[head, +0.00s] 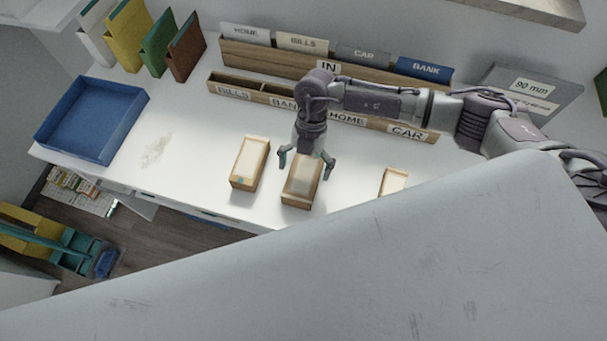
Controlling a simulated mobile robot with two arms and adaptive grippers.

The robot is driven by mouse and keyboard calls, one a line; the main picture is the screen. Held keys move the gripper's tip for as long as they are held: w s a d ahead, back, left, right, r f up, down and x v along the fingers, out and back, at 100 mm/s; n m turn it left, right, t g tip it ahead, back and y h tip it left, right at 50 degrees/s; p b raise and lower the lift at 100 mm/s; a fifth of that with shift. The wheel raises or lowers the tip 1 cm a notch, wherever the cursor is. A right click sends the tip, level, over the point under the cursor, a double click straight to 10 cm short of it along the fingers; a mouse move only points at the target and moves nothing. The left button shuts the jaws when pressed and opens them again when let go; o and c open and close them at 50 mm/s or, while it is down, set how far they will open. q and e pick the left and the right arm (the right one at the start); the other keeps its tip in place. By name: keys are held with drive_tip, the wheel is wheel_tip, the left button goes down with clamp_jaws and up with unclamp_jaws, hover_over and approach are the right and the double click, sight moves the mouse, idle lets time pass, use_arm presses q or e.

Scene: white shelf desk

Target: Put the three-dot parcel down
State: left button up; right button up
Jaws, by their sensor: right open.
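No dots can be made out, so I cannot tell which is the three-dot parcel. My left gripper is not in view.
A blue tray (74,151) lies at the desk's left end. A labelled wooden rack (239,56) and low labelled bins (231,94) stand behind the boxes. Upright folders (157,45) stand at the back left.

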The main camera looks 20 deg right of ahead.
drive_tip(key=shift+x, duration=1.15)
drive_tip(key=c, duration=1.4)
drive_tip(key=shift+r, duration=0.65)
wheel_tip(320, 180, up, 3)
drive_tip(key=shift+w+f+b, duration=0.1)
drive_tip(key=shift+f+b, duration=0.05)
drive_tip(key=shift+b, duration=0.5)
use_arm(q)
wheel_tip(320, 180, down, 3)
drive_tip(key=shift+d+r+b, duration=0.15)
drive_tip(key=shift+b, duration=0.8)
use_arm(e)
drive_tip(key=s+r, duration=0.7)
drive_tip(key=s, duration=0.4)
drive_tip(key=shift+s+d, duration=0.4)
drive_tip(key=shift+d, duration=0.05)
